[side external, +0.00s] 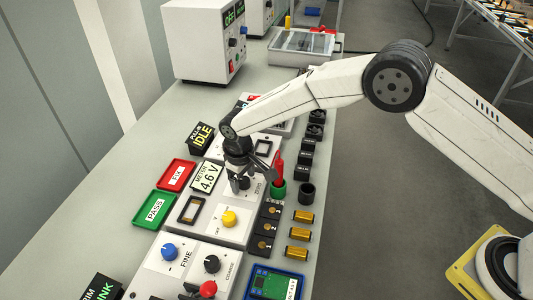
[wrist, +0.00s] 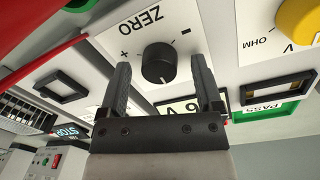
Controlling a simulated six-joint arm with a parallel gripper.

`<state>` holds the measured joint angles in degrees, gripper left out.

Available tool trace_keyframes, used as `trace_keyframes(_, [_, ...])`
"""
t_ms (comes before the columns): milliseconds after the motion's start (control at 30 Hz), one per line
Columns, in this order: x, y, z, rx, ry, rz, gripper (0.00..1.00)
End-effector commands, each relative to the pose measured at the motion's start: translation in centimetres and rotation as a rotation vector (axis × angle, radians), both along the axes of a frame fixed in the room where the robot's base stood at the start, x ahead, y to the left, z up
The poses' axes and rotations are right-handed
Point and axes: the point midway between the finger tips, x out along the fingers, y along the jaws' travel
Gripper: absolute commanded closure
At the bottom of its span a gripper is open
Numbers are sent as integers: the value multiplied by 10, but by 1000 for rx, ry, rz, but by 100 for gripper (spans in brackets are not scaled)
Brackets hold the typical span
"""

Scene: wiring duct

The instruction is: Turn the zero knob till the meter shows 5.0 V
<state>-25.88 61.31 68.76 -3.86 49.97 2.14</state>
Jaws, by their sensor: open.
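The zero knob (wrist: 158,63) is a black round knob on a white plate marked ZERO with plus and minus signs. In the side view the zero knob (side external: 241,183) shows just below my gripper (side external: 247,175). In the wrist view my gripper (wrist: 157,75) is open, with one finger on each side of the knob and gaps between. I cannot tell how deep the fingers reach. The meter (side external: 206,178) reads 4.6 V in the side view. In the wrist view its display (wrist: 180,107) is mostly hidden behind my gripper.
A yellow knob (side external: 229,218) stands near the zero knob. A red probe (side external: 279,167) stands upright in a green holder close to my gripper's right. A red FIX tray (side external: 177,174) and green PASS tray (side external: 156,208) lie left.

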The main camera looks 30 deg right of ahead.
Motion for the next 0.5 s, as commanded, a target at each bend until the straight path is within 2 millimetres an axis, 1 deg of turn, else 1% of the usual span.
trace_keyframes(233, [0,0,-1,0,0,0,17])
trace_keyframes(267, [0,0,-1,0,0,0,23])
trace_keyframes(300, [0,0,-1,0,0,0,36])
trace_keyframes(367, [0,0,0,0,0,0,55])
trace_keyframes(400, [0,0,0,0,0,0,67])
trace_keyframes(467, [0,0,0,0,0,0,86])
trace_keyframes(500, [0,0,0,0,0,0,99])
